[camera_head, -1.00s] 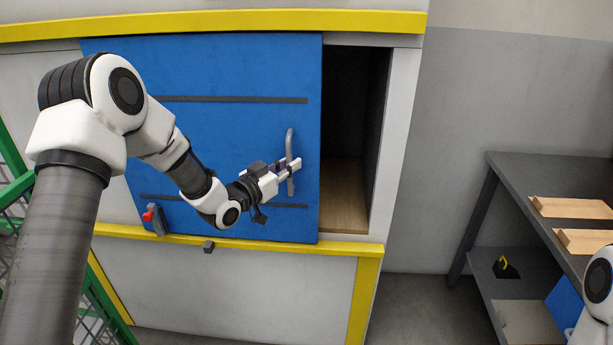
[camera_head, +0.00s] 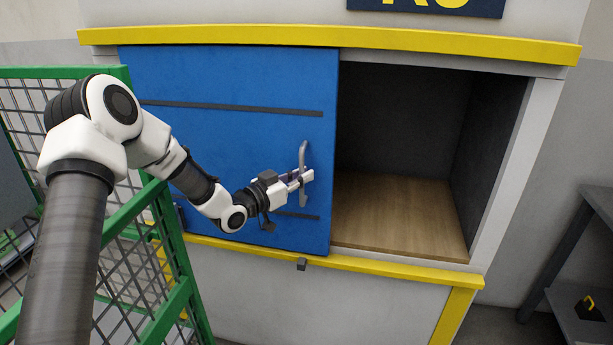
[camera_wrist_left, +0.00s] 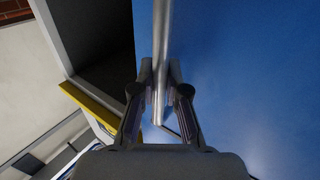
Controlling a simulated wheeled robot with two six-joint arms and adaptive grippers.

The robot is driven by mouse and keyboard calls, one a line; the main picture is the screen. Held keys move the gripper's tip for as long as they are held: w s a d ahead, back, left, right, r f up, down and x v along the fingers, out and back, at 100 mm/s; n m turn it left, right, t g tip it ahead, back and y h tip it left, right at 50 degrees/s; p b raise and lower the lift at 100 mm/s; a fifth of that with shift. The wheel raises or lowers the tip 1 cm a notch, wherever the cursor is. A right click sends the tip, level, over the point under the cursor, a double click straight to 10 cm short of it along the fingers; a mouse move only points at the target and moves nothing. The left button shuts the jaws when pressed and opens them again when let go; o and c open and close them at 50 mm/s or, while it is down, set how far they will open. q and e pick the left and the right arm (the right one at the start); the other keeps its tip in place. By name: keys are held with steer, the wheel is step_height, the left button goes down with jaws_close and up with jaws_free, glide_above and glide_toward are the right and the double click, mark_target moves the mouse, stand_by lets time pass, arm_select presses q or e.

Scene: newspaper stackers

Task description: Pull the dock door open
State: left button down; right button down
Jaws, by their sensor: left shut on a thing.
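The blue dock door (camera_head: 230,85) stands to the left of a wide opening (camera_head: 400,130) in the head view. A grey upright bar handle (camera_head: 303,156) is fixed near the door's right edge. My left gripper (camera_head: 303,178) is shut on the handle at its lower half. In the left wrist view the gripper's fingers (camera_wrist_left: 160,85) lie on either side of the handle (camera_wrist_left: 162,35), with the blue door (camera_wrist_left: 240,80) behind. The compartment behind the opening shows a bare wooden floor (camera_head: 395,215) and dark walls. My right gripper is not in view.
A green mesh fence (camera_head: 140,205) stands close to my left arm and the door's left side. Yellow rails (camera_head: 400,42) run above and below the door. A small grey block (camera_head: 302,264) sits on the lower rail. A dark shelf (camera_head: 590,225) stands at the right.

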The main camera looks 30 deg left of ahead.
arm_select(q)
steer(key=shift+a, duration=0.1)
steer(key=c, duration=1.2)
jaws_free()
